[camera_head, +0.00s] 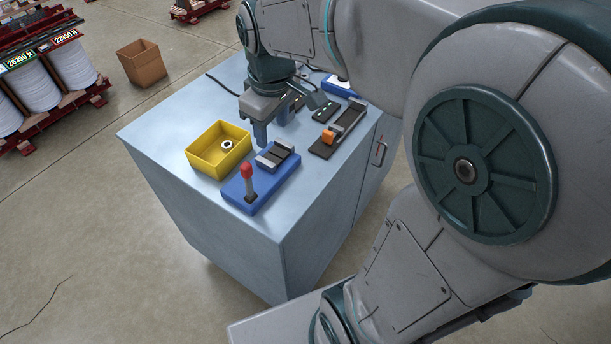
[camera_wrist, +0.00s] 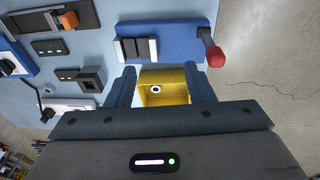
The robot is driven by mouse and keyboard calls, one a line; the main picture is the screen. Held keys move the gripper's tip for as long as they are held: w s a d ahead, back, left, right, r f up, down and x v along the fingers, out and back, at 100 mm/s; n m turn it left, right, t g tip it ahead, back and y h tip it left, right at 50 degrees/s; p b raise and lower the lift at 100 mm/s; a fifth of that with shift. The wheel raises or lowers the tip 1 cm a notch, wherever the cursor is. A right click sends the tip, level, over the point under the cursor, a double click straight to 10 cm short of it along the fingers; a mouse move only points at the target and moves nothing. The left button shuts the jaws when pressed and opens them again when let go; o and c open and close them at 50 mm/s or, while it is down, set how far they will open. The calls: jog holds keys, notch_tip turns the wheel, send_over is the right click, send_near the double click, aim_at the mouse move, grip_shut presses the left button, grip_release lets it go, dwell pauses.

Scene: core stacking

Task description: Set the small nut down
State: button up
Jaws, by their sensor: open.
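The small nut (camera_head: 227,144) is a pale ring with a dark hole. It lies inside the yellow bin (camera_head: 203,166) on the blue-grey cabinet top. In the wrist view the nut (camera_wrist: 156,89) shows on the floor of the yellow bin (camera_wrist: 178,76), between my fingers. My gripper (camera_head: 277,125) is above the cabinet top, to the right of the bin in the head view. Part of the bin is hidden behind my gripper there.
A blue block with a red-knobbed lever (camera_head: 247,172) stands beside the bin. A dark fixture with an orange part (camera_head: 329,137) is farther right, with small devices behind it. The cabinet's front left top (camera_head: 160,135) is clear. A cardboard box (camera_head: 141,63) stands on the floor.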

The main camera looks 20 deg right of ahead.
jog(key=s+d+f+m+t, duration=0.1)
jog(key=s+d+f+m, duration=0.1)
jog(key=s+m, duration=0.5)
jog(key=s+f, duration=0.1)
jog(key=s, duration=0.3)
jog(key=shift+s+f, duration=0.3)
